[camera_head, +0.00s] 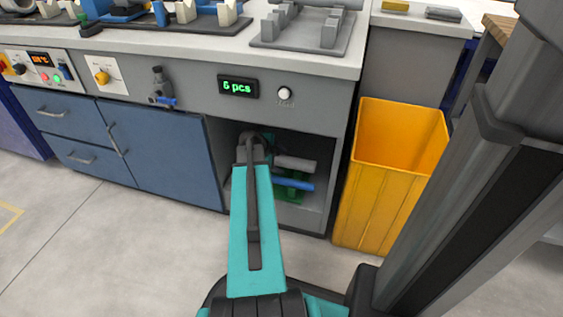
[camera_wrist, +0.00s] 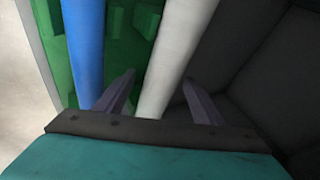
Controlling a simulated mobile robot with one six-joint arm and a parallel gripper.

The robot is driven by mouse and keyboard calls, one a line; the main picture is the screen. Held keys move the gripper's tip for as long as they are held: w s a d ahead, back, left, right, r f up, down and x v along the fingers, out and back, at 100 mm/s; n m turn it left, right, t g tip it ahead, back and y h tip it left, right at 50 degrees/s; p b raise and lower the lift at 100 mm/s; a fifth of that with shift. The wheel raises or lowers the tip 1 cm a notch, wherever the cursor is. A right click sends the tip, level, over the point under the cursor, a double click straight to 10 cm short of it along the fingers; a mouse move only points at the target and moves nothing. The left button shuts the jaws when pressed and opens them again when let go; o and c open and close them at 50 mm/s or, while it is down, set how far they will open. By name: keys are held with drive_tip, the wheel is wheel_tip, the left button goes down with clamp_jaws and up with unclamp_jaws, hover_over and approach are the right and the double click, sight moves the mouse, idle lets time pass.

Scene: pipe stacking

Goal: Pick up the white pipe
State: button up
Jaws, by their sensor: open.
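The white pipe (camera_head: 296,163) lies inside the open cabinet compartment, above a blue pipe (camera_head: 290,184) in the head view. In the wrist view, the white pipe (camera_wrist: 177,60) runs from the top edge down between the two fingers of my gripper (camera_wrist: 162,95). The gripper is open, with one finger on each side of the white pipe. The blue pipe (camera_wrist: 83,45) lies to the left, outside the left finger. In the head view my arm reaches into the compartment and hides its left part, and the fingers cannot be seen there.
A green holder (camera_head: 290,195) is under the pipes; it also shows in the wrist view (camera_wrist: 121,50). Dark compartment walls (camera_wrist: 275,75) are close on the right. A yellow bin (camera_head: 385,200) stands right of the cabinet. Grey pipe supports (camera_head: 300,30) sit on the counter.

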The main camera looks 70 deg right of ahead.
sight(280, 158)
drive_tip(key=c, duration=1.2)
drive_tip(key=shift+r, duration=0.1)
drive_tip(key=shift+w+r+p, duration=0.1)
drive_tip(key=shift+r+p, duration=0.5)
drive_tip(key=shift+r, duration=0.85)
clamp_jaws()
drive_tip(key=shift+a+r, duration=0.15)
drive_tip(key=shift+r, duration=0.25)
drive_tip(key=a, duration=0.3)
drive_tip(key=a+b, duration=0.1)
drive_tip(key=a, duration=0.1)
drive_tip(key=a+b, duration=0.1)
drive_tip(key=a, duration=0.2)
drive_tip(key=shift+s+a+f, duration=0.25)
drive_tip(key=shift+s+a, duration=0.1)
drive_tip(key=shift+s, duration=0.05)
drive_tip(key=shift+a+r, duration=0.1)
drive_tip(key=shift+r, duration=0.05)
drive_tip(key=shift+p, duration=0.5)
drive_tip(key=shift+s, duration=0.1)
